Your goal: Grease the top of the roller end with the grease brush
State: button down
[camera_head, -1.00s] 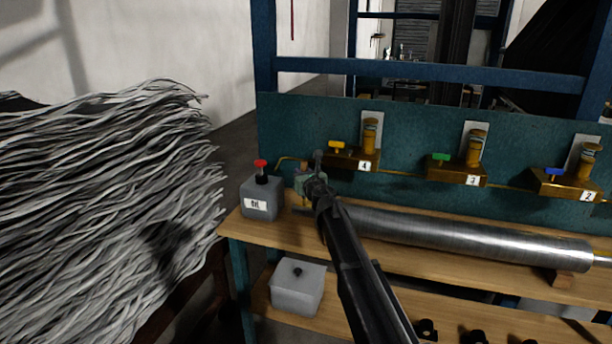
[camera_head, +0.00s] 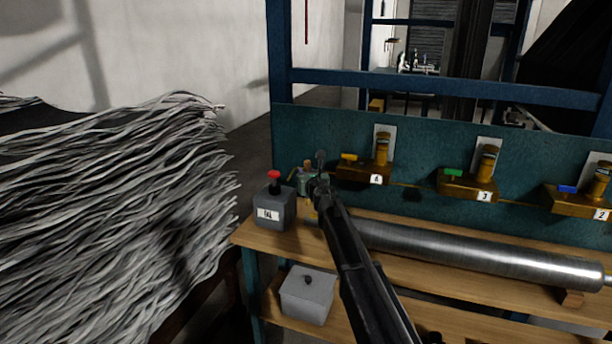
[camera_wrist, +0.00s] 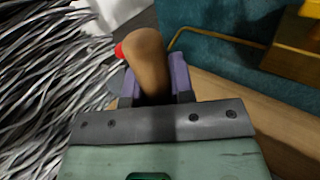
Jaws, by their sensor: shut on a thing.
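My gripper (camera_wrist: 153,84) is shut on a rounded brown wooden handle, which looks like that of the grease brush (camera_wrist: 147,60). The handle stands between two purple fingers; no bristles show in the wrist view. In the head view my gripper (camera_head: 309,184) is small and partly covered by my dark arm, just right of the oil can and above the bench's left end. The shiny steel roller (camera_head: 480,253) lies along the wooden bench. My arm covers its left end; a thinner shaft shows at its right end.
Brass numbered units (camera_head: 467,183) line the teal panel (camera_head: 340,124). A grey box (camera_head: 307,295) sits on the lower shelf. Grey strands (camera_head: 120,200) fill the left.

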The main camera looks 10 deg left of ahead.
aim_at(309, 164)
jog(key=shift+r+p, duration=0.4)
jog(key=shift+r, duration=0.5)
notch_tip(309, 164, up, 3)
jog(key=p, duration=0.3)
jog(key=shift+r, duration=0.15)
jog(key=shift+f, duration=0.2)
